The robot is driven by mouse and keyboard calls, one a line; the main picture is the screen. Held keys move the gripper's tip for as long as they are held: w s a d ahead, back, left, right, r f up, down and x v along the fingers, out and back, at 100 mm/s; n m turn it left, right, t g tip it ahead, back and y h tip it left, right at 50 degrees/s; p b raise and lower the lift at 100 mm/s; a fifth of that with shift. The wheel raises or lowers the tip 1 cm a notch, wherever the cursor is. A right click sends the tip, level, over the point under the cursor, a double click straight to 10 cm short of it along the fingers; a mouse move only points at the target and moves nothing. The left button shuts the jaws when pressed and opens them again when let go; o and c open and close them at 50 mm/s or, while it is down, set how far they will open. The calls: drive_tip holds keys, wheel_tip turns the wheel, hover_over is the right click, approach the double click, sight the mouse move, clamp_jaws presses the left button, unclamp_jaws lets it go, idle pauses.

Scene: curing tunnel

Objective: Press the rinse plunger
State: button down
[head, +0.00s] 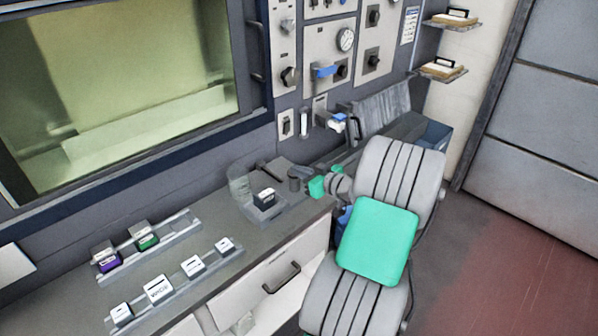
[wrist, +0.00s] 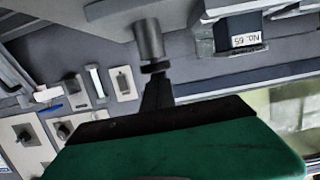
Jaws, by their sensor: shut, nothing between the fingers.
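The rinse plunger looks to be the short grey cylinder (wrist: 148,38) with a dark cap, which hangs from the top of the tilted wrist view. In the head view it is the dark grey post (head: 297,173) near the counter's edge. My gripper (wrist: 156,75) is shut and empty, its dark fingers in line with the cap. The fingertips are at or very close to the cap; I cannot tell if they touch. In the head view my green hand is beside the post, on its right, and the fingertips are hard to make out.
Racks (head: 190,268) with several labelled blocks lie further left. A wall panel (head: 327,50) with knobs and a gauge stands behind. A drawer (head: 285,270) is below the counter.

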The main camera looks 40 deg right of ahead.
drive_tip(key=s+r+b, duration=0.1)
drive_tip(key=s+r, duration=0.5)
drive_tip(key=s, duration=0.3)
drive_tip(key=shift+s+r, duration=0.25)
drive_tip(key=shift+s, duration=0.1)
drive_tip(key=shift+d, duration=0.15)
idle(1.9)
